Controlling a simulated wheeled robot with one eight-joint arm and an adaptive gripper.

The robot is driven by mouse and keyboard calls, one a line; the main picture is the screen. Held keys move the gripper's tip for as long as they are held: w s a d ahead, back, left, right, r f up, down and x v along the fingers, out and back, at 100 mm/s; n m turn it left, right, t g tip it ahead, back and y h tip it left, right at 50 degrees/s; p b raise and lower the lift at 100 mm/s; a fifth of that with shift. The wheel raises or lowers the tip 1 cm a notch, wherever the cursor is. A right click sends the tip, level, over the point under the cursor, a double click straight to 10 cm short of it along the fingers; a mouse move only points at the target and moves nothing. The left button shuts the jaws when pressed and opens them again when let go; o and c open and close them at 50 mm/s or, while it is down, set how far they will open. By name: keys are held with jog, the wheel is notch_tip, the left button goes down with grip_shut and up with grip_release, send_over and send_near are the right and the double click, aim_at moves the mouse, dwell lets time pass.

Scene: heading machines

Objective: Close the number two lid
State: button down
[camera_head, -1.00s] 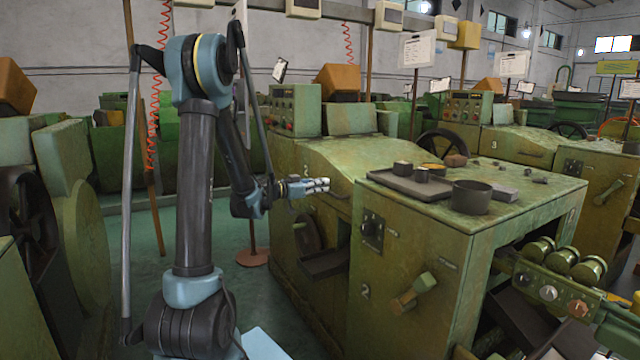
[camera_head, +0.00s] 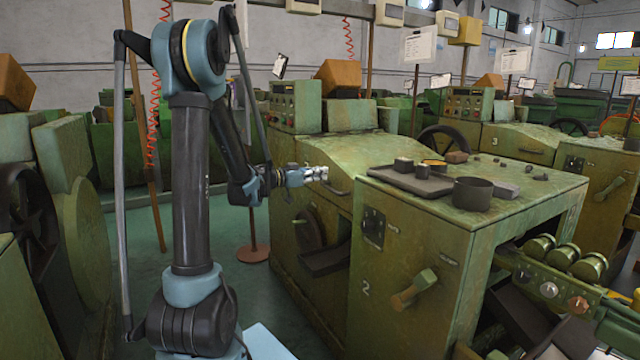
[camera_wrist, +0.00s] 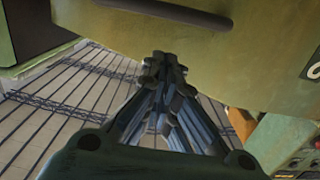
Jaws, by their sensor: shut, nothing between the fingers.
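The number two machine (camera_head: 395,275) stands in the centre, with a "2" on its front cabinet. Its sloping green lid (camera_head: 345,155) lies behind the cabinet and has a dark handle (camera_head: 337,189) near its front edge. The lid looks lowered, but I cannot tell whether a gap remains under it. My gripper (camera_head: 325,173) is shut and empty, close to the lid's front edge and above the handle in the picture. In the wrist view, my gripper (camera_wrist: 165,64) points at the green lid (camera_wrist: 215,50), with the handle (camera_wrist: 165,14) beyond the fingertips. Contact cannot be told.
A dark tray (camera_head: 405,180) and a round pot (camera_head: 471,193) sit on the cabinet top. A lever (camera_head: 414,290) sticks out of the cabinet front. A machine with a handwheel (camera_head: 32,215) stands at left. Open floor (camera_head: 165,285) lies between the machines.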

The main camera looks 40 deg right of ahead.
jog(key=v, duration=1)
jog(key=shift+r, duration=0.3)
jog(key=shift+s, duration=0.1)
